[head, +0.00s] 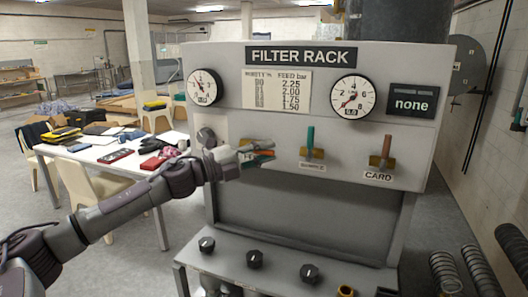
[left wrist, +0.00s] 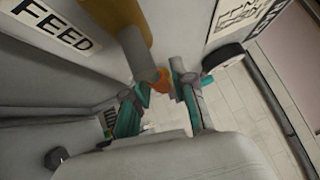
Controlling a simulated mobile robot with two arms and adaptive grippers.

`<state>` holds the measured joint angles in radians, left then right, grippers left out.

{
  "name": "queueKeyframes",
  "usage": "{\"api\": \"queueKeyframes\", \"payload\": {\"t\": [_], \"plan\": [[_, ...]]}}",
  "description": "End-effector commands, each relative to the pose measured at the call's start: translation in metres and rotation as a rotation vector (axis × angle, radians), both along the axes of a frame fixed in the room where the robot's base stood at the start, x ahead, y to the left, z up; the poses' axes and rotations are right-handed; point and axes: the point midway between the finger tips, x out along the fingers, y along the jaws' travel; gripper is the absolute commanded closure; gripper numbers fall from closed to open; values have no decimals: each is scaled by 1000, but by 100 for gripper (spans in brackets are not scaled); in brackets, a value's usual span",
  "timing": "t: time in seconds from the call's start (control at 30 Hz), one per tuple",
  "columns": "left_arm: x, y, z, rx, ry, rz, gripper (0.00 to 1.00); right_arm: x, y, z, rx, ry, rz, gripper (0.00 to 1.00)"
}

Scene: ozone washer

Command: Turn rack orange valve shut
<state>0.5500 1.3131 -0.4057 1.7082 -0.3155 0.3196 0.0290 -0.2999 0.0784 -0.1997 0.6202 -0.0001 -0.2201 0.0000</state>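The filter rack's front panel carries a row of valves. The left valve has a brass body (left wrist: 131,20) and an orange handle (left wrist: 162,80), beside the FEED label (left wrist: 55,22). In the head view my left gripper (head: 263,154) covers most of this valve; a bit of orange shows between its fingers. In the left wrist view the teal-padded fingers (left wrist: 161,88) stand on either side of the handle's end; I cannot tell whether they touch it. The CARD valve (head: 385,152), at right, has an upright orange-brown handle. My right gripper is not in view.
A valve with an upright green handle (head: 310,140) stands between the other two. Two gauges (head: 204,87) (head: 352,96) and a display reading "none" (head: 413,101) sit above. A knob shelf (head: 280,281) juts out below. A cluttered table (head: 105,152) stands at left.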

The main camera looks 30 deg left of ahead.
Motion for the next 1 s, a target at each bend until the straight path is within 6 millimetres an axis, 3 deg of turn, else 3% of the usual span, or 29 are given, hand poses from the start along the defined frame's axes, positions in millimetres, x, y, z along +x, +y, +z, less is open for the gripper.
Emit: {"api": "queueKeyframes", "payload": {"t": [0.03,0.1,0.57,0.77,1.0], "plan": [[0,0,0,0,0,0,88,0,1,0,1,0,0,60],[0,0,0,0,0,0,100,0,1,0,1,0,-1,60],[0,0,-1,-10,-1,0,100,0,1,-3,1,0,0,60],[0,0,-1,-73,-17,-2,100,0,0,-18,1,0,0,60],[-1,0,4,-242,-58,-4,100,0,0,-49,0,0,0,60]]}}
